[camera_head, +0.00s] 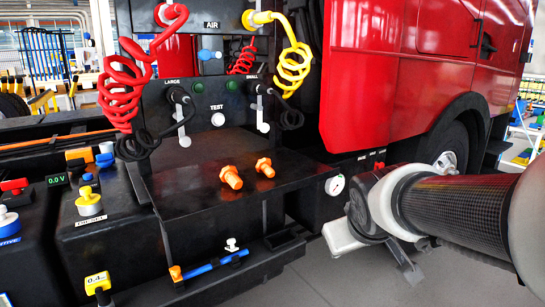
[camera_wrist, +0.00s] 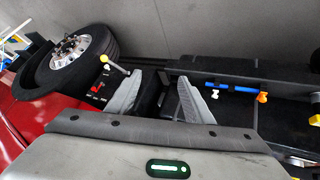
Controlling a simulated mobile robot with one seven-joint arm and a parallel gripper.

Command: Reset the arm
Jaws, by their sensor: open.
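My arm (camera_head: 450,208) reaches in from the right in the head view, beside the red truck. Its far end hangs low near the truck's front wheel, over the grey floor. My gripper (camera_wrist: 160,78) shows in the wrist view with its two grey fingers apart. Nothing is held between them. In the head view the fingers are mostly hidden by the wrist.
The red truck cab (camera_head: 400,75) and its wheel (camera_head: 447,160) are close behind the arm. A black panel (camera_head: 215,115) carries coiled red and yellow hoses. Two orange fittings (camera_head: 231,177) lie on a black ledge. A blue-handled tool (camera_head: 215,265) lies on the lower step.

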